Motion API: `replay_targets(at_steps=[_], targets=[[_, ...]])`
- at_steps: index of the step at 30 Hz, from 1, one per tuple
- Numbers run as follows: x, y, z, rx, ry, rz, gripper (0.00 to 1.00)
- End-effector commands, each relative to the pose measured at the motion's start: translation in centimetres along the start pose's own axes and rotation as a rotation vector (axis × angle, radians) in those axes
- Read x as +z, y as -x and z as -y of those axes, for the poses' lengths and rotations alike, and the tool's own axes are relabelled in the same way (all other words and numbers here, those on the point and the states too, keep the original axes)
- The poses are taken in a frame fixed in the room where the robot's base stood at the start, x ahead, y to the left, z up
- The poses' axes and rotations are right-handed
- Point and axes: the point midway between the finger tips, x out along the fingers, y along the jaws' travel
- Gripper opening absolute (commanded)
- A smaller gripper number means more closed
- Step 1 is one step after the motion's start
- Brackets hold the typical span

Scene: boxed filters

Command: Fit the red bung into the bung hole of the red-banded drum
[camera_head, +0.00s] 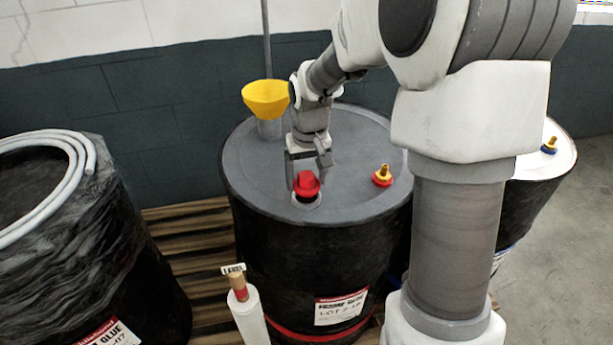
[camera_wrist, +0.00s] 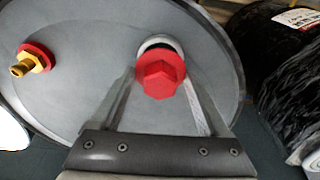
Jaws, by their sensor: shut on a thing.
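The red bung (camera_head: 306,184) has a hexagonal head and is held at my gripper's fingertips, just above the bung hole (camera_head: 306,200) of the red-banded drum (camera_head: 260,165). My gripper (camera_head: 308,178) points down and is shut on the bung. In the wrist view the bung (camera_wrist: 160,73) sits between the two fingers and covers most of the hole, whose pale rim (camera_wrist: 160,42) shows past its far side. The bung looks tilted in the head view. I cannot tell whether its lower end touches the rim. The drum's red band (camera_head: 300,335) shows low on its black side.
A yellow funnel (camera_head: 265,98) and a brass fitting on a red base (camera_head: 382,176) stand on the same lid. A wrapped drum with a pale hose (camera_head: 70,200) is at left. Another drum (camera_head: 540,180) is behind my arm at right. A white roll (camera_head: 250,315) stands in front.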

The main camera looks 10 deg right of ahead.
Motion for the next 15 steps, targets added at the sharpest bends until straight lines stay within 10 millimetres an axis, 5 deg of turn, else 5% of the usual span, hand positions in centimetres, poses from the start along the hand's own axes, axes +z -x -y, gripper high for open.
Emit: replay_targets(at_steps=[15], targets=[[0.10, -0.70, 0.02, 0.000, 0.001, 0.000, 0.24]])
